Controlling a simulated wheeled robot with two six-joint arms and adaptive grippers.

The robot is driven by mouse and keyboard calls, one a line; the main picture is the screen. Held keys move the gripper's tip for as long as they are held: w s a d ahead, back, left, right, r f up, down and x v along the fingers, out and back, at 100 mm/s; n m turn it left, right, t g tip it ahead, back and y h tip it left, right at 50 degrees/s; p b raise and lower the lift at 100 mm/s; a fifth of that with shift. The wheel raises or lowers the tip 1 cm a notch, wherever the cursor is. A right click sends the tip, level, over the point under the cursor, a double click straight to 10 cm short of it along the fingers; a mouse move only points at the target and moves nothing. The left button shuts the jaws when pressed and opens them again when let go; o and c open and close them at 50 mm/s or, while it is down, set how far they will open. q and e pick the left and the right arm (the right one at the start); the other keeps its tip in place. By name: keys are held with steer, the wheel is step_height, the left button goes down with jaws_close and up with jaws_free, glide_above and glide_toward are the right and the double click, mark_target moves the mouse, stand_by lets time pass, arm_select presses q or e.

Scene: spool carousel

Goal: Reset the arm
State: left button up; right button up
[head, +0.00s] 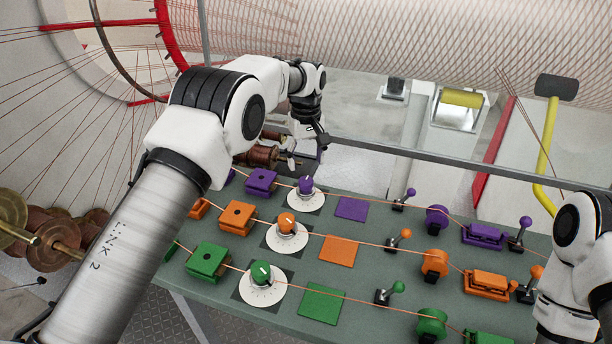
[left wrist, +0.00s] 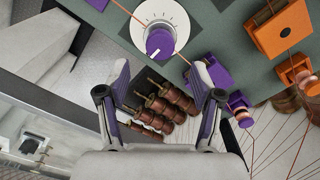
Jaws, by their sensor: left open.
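My left gripper (head: 308,150) is at the far edge of the green-grey panel (head: 215,288), just beyond the purple knob (head: 305,185). In the left wrist view its two fingers (left wrist: 165,85) are spread apart with nothing between them. The purple knob on its white dial also shows there (left wrist: 160,42), past the fingertips and apart from them. Copper spools (left wrist: 165,108) lie below, seen through the gap between the fingers. My right arm enters the head view at the right edge, but its gripper is out of frame.
The panel carries purple, orange and green rows of blocks, knobs, pads and levers, with threads running across. The orange knob (head: 287,222) and green knob (head: 261,273) stand nearer. A grey rail (head: 420,153) runs behind the panel. A yellow bent bar (head: 548,150) stands at right.

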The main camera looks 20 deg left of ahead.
arm_select(q)
step_height(320, 180, up, 4)
steer(key=shift+r, duration=0.2)
